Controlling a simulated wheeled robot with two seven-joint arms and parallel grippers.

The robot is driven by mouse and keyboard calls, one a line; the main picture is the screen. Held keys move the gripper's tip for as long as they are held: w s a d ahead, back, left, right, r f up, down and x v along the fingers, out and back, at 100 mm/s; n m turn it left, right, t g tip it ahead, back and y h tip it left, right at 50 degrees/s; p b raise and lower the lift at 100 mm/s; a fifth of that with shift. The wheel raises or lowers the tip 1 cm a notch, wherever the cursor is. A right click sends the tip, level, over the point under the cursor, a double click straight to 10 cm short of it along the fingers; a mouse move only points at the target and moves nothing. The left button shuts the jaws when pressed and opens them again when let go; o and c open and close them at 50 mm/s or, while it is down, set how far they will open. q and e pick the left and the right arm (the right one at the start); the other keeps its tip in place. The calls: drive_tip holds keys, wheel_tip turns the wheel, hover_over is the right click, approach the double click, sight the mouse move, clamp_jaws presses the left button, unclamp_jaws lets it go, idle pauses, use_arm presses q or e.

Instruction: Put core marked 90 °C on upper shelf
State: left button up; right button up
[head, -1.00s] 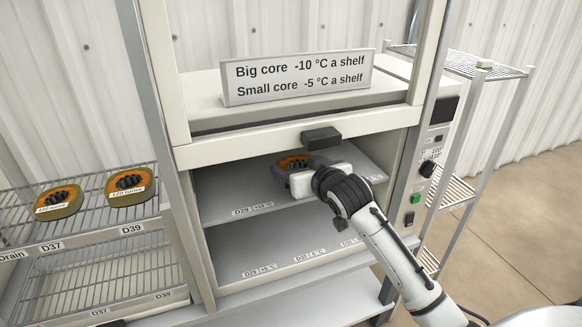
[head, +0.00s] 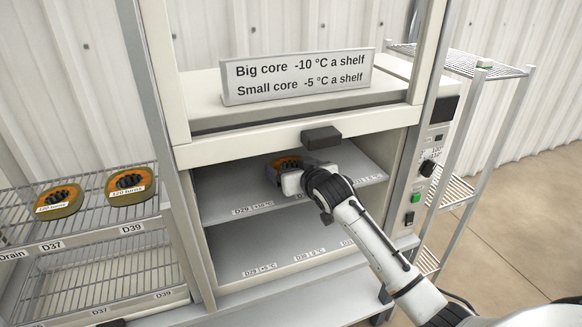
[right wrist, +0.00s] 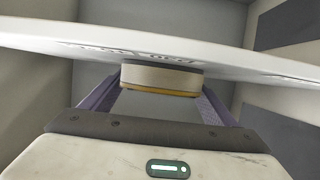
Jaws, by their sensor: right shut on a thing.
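A core (head: 285,161) with an orange top and dark centre is inside the open oven, over the upper shelf (head: 230,192). My right gripper (head: 288,170) reaches in from the front and is shut on it. In the right wrist view the core's pale side with a yellow-brown rim (right wrist: 162,78) sits between the two purple fingers. A pale labelled edge crosses that view and hides part of the core. Its marking is not readable, and I cannot tell whether it touches the shelf. My left gripper is not in view.
The lower shelf (head: 262,252) is empty. A raised front panel with a dark handle (head: 321,138) hangs above the opening. Two cores, one (head: 58,201) left of the other (head: 131,185), rest on the wire rack at left. A sign (head: 298,76) stands above.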

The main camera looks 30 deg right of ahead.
drive_tip(key=o, duration=1.8)
drive_tip(key=v, duration=1.2)
drive_tip(key=shift+r, duration=0.1)
